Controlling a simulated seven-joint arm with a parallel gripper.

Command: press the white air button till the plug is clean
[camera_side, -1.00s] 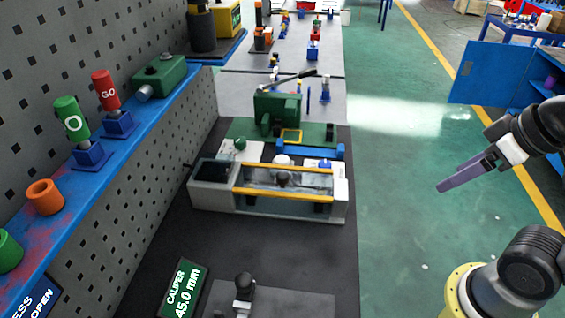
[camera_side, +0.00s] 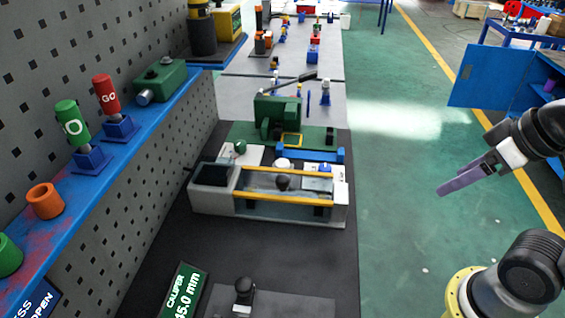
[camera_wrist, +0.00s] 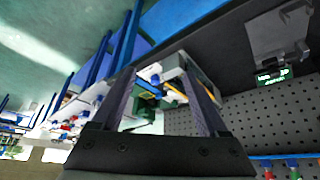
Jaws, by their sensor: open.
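A round white cap (camera_side: 283,163), which looks like the white air button, stands just behind the grey tray-like fixture (camera_side: 210,203) with yellow rails in the side view. A dark round knob (camera_side: 283,182) shows inside that fixture; I cannot tell whether it is the plug, or whether there is dirt on it. My gripper (camera_side: 440,191) is open and empty, well to the right of the bench over the green floor, apart from everything. In the wrist view my two fingers (camera_wrist: 157,65) stand apart, with the small, tilted fixture (camera_wrist: 170,72) seen beyond them.
A green press (camera_side: 277,115) with a dark lever stands behind the fixture. A caliper sign (camera_side: 184,292) and a dark-knobbed stand (camera_side: 244,290) are in front. A blue shelf (camera_side: 70,190) with gauges runs along the left pegboard. The space between my gripper and bench is clear.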

